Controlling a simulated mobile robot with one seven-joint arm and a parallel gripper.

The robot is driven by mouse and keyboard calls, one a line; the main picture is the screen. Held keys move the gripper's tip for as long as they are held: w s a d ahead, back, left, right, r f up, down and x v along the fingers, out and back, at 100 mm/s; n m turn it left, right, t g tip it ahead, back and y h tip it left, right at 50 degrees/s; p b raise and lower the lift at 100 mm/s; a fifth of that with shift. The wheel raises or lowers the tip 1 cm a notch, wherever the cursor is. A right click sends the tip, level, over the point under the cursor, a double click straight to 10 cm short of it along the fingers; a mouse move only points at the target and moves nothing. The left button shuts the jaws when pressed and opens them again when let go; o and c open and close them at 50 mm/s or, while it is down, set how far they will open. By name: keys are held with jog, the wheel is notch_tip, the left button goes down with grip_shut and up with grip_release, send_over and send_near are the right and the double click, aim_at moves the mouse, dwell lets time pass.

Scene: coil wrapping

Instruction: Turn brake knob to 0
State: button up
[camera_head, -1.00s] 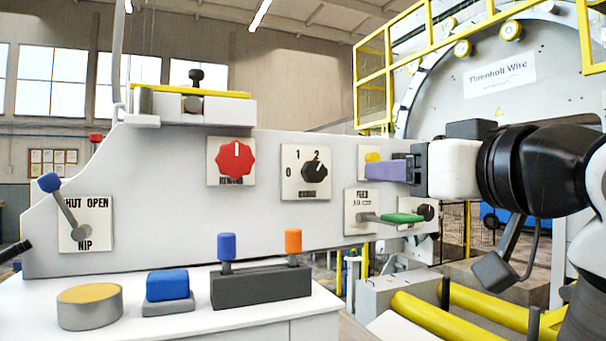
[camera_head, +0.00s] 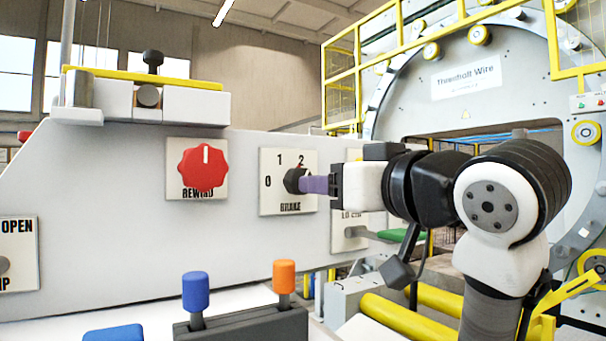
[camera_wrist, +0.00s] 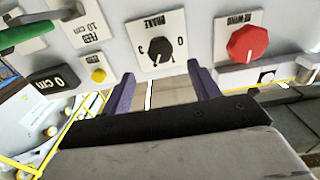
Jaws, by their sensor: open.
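The black brake knob (camera_head: 292,181) is on a white plate (camera_head: 268,203) marked 0, 1, 2 on the grey panel; its pointer seems turned towards 2, partly hidden by my finger. In the wrist view the knob (camera_wrist: 160,52) shows upside down, with 0 on its right. My gripper (camera_head: 305,184) has purple fingers and is level with the knob at its right side in the head view. In the wrist view the gripper (camera_wrist: 162,78) is open and empty, the knob above the gap between its fingertips. Whether a finger touches the knob I cannot tell.
A red rewind knob (camera_head: 203,168) sits left of the brake plate. A feed plate with a green-handled lever (camera_head: 398,236) is to the right, partly behind my arm. Blue (camera_head: 196,290) and orange (camera_head: 285,276) levers stand below. A yellow button (camera_wrist: 98,75) shows in the wrist view.

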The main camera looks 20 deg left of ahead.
aim_at(296, 181)
jog(key=p+x, duration=0.2)
jog(key=x, duration=0.7)
jog(key=shift+p, duration=0.4)
jog(key=c, duration=1)
jog(key=shift+o, duration=0.2)
jog(key=shift+f, duration=0.1)
